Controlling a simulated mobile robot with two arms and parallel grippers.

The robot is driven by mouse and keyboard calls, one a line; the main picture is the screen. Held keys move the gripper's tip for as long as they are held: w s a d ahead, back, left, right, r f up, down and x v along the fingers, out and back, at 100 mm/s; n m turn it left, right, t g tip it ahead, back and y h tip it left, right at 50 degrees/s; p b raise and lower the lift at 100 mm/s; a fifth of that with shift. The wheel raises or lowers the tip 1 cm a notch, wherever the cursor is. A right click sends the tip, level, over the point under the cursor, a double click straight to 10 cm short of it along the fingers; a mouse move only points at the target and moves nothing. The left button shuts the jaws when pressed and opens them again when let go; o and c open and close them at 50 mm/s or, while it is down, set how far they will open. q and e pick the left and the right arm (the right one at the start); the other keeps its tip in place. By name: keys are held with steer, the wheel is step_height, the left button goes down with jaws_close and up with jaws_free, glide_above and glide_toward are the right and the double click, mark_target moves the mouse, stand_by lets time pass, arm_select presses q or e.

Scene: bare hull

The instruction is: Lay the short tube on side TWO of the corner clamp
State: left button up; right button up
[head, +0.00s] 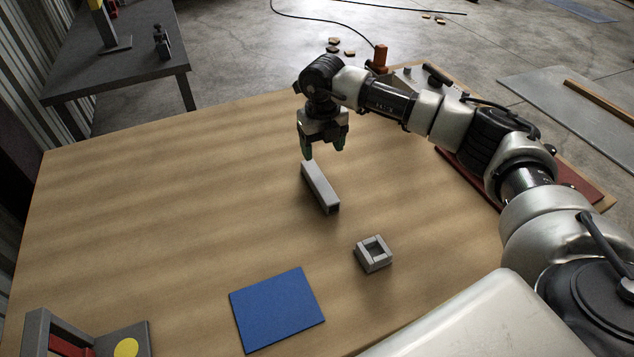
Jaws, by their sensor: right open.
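A light grey square tube (318,185) lies on the wooden table, its open end toward the lower right. My right gripper (323,151) points down above the far end of this tube, open with nothing between its fingers; whether a fingertip touches the tube I cannot tell. A small grey square piece with a hollow middle (361,263) sits nearer on the table; I cannot tell whether it is a tube or a fitting. A grey fixture with a red part and a yellow disc (103,336), perhaps the corner clamp, is cut off at the lower left. No side label is readable.
A blue mat (278,310) lies at the near middle of the table. A dark red mat (575,179) lies at the right behind my right arm. An orange-brown object (380,55) stands at the back edge. The table's left half is clear.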

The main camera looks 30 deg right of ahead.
glide_above(320, 181)
steer(key=f, duration=0.4)
steer(key=shift+w+d+f, duration=0.25)
steer(key=shift+w+d, duration=0.05)
steer(key=shift+d, duration=0.1)
steer(key=shift+s+a+f+p, duration=0.15)
steer(key=shift+f+p, duration=0.1)
steer(key=shift+f, duration=0.65)
steer(key=shift+s+a+f+p, duration=0.1)
steer(key=shift+f+p, duration=0.2)
steer(key=shift+f, duration=0.55)
steer(key=shift+s+a+f+p, duration=0.15)
steer(key=shift+f+p, duration=0.1)
steer(key=shift+f, duration=0.65)
steer(key=c, duration=1.2)
steer(key=shift+r, duration=0.1)
